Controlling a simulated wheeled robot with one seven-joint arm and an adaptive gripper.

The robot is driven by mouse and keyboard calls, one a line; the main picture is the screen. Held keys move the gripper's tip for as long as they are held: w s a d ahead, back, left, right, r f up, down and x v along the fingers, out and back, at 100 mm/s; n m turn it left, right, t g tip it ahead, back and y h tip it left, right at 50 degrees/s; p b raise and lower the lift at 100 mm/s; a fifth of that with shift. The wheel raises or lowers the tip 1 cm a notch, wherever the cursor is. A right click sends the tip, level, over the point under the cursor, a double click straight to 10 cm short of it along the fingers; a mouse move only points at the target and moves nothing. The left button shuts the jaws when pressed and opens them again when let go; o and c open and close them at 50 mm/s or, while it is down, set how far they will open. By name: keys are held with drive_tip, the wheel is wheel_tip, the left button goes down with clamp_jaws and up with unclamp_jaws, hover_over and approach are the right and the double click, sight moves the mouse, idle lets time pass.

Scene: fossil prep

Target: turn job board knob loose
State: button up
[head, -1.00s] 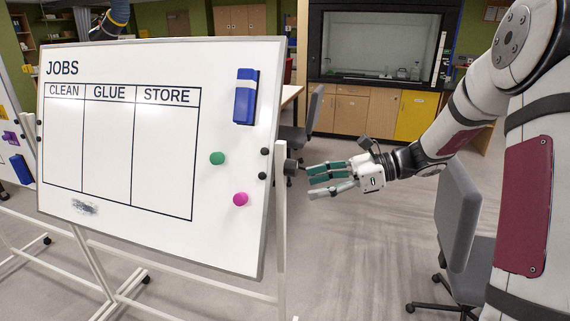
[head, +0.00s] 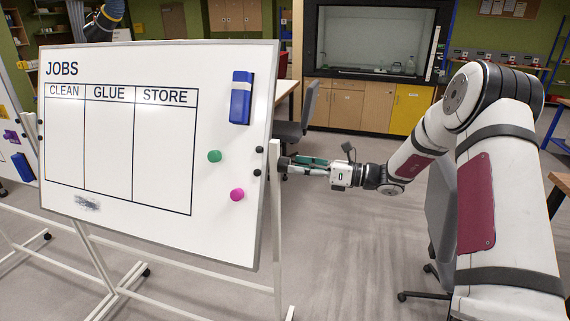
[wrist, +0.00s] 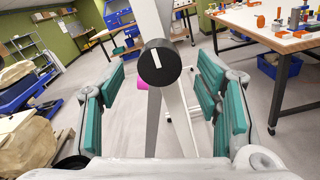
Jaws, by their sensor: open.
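The job board (head: 120,230) is a white tilted panel headed JOBS on a white wheeled stand. Its knob (wrist: 160,62) is a round black disc with a white mark, seen face-on in the wrist view at the top of the stand's post. In the head view the knob (head: 283,164) shows at the board's right edge, partly hidden by the fingertips. My gripper (head: 300,165) reaches it from the right. In the wrist view my gripper (wrist: 160,100) is open, with teal finger pads to the left and right of the knob. I see no contact.
A blue eraser (head: 241,98), a green magnet (head: 214,156) and a pink magnet (head: 237,195) are on the board. A grey chair (head: 440,215) stands below my arm. Another chair (head: 305,115) is behind the board. Open floor lies between.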

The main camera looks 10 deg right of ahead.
sight(284, 164)
drive_tip(key=shift+p+x, duration=0.3)
drive_tip(key=shift+x, duration=2.1)
drive_tip(key=c, duration=1.2)
